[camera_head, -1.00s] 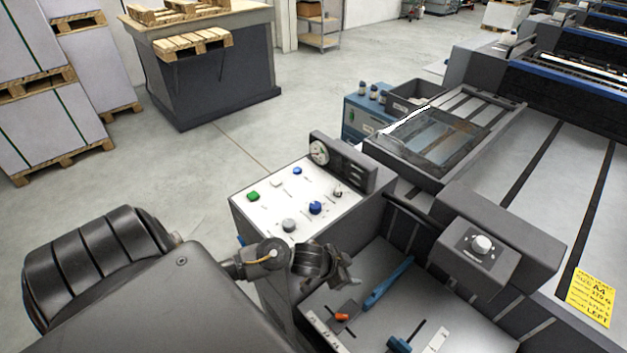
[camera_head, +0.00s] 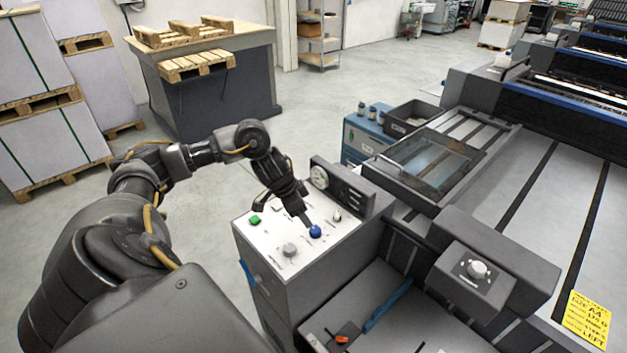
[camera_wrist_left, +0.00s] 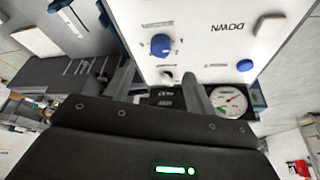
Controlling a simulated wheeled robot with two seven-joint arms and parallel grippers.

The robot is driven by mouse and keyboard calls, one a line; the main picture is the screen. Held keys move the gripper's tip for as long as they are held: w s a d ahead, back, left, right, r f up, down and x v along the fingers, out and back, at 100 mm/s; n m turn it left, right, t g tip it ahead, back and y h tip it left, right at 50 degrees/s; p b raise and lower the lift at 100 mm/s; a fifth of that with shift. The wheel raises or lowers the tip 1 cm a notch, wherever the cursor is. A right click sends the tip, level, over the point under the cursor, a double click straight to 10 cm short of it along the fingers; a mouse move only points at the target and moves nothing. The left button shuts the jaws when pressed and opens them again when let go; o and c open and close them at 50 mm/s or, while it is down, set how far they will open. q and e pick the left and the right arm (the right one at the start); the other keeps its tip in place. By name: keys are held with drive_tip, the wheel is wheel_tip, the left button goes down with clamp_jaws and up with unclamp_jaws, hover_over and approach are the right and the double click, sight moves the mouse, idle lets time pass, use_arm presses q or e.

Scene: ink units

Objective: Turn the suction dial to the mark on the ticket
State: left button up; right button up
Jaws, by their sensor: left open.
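A blue dial (camera_head: 315,231) sits on the white panel (camera_head: 265,240) of the grey cabinet. It also shows in the left wrist view (camera_wrist_left: 160,45), with numbers around it; its label is too small to read. My left gripper (camera_head: 304,218) points down at the panel, close to the blue dial. In the left wrist view my left gripper (camera_wrist_left: 160,84) is open and empty, and the dial lies just beyond its fingertips. I cannot tell if they touch it. The yellow ticket (camera_head: 587,320) lies at the lower right; it shows "A4" and "LEFT", other lines are unclear. My right gripper is not in view.
A grey knob (camera_head: 290,250), a green button (camera_head: 255,220) and a small silver knob (camera_head: 337,215) share the panel. A gauge (camera_head: 320,176) stands behind on a raised grey housing. A white knob (camera_head: 477,269) is on another grey box at the right.

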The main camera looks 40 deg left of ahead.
sight(315, 229)
use_arm(q)
drive_tip(key=p+x, duration=0.1)
drive_tip(key=x, duration=0.6)
drive_tip(key=shift+w+f, duration=0.1)
drive_tip(key=shift+f, duration=0.05)
drive_tip(key=shift+w+d+f, duration=0.1)
drive_tip(key=shift+w+f, duration=0.1)
drive_tip(key=shift+f, duration=0.45)
drive_tip(key=shift+c, duration=0.4)
drive_tip(key=c, duration=0.9)
